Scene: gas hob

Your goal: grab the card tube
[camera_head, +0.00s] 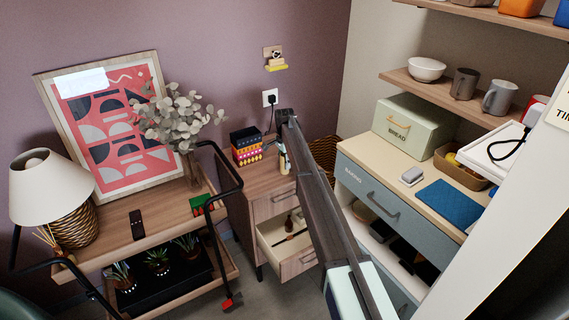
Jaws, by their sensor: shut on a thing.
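I cannot make out a card tube with certainty. A small brown upright thing (289,222) stands in the open drawer (275,245) of the wooden cabinet, beside a thin stick-like thing (293,237). Both are too small to name. A dark grey beam, which looks like part of my arm, crosses the middle from the bottom edge up to the cabinet's far end. I cannot see my gripper's fingertips or anything between them; that area is hidden or out of frame.
The wooden cabinet (265,179) bears colourful boxes (247,145) and a small bottle-like thing (283,158). Left is a trolley (165,232) with a lamp (50,187), framed print (110,125) and vase (190,168). Right, a counter (405,170) holds a bread box (410,125) and blue mat (449,204).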

